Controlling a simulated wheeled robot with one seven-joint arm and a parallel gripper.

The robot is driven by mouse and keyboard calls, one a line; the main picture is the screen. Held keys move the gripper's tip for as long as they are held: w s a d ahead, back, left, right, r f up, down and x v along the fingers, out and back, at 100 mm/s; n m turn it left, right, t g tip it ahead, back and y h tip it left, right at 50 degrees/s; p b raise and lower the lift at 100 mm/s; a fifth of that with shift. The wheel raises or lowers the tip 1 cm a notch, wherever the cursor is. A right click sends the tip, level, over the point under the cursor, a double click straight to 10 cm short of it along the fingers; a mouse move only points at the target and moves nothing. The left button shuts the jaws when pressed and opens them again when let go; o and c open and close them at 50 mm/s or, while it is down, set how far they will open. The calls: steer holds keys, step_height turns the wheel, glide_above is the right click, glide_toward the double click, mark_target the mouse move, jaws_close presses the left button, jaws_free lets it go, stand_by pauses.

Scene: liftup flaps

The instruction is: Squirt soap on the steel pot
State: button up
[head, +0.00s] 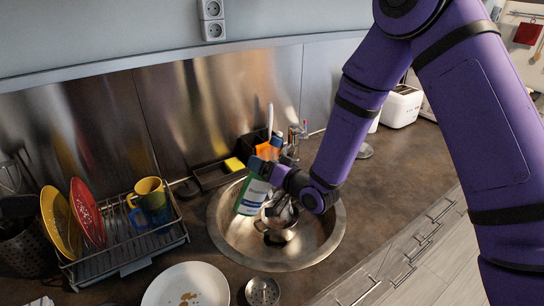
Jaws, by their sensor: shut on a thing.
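The bottle is tilted. My gripper is shut on it, though its fingertips are mostly hidden behind the bottle and wrist. The steel pot (284,231) sits in the round sink (232,250), below and slightly right of the bottle. The wrist and bottle cover part of the pot. I cannot tell whether any soap is coming out.
A dish rack (127,262) with red and yellow plates and mugs stands at the left. A white plate (188,285) and a strainer (262,291) lie in front of the sink. A yellow sponge (234,164) is behind it. The counter to the right (385,172) is clear.

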mark_target(262, 199)
steer(key=s+a+f+m, duration=0.1)
steer(key=f+m, duration=0.1)
steer(key=m, duration=0.1)
steer(key=s+a+f+m, duration=0.1)
steer(key=f+m, duration=0.2)
steer(key=s+a+f+m, duration=0.1)
steer(key=f+m, duration=0.1)
steer(key=m, duration=0.1)
steer(key=shift+s+f, duration=0.15)
steer(key=shift+f, duration=0.05)
steer(key=shift+d+f+m+y, duration=0.15)
steer(key=shift+m+y, duration=0.15)
steer(key=shift+m, duration=0.8)
steer(key=m, duration=0.4)
steer(key=shift+w+f, duration=0.2)
steer(key=shift+f, duration=0.05)
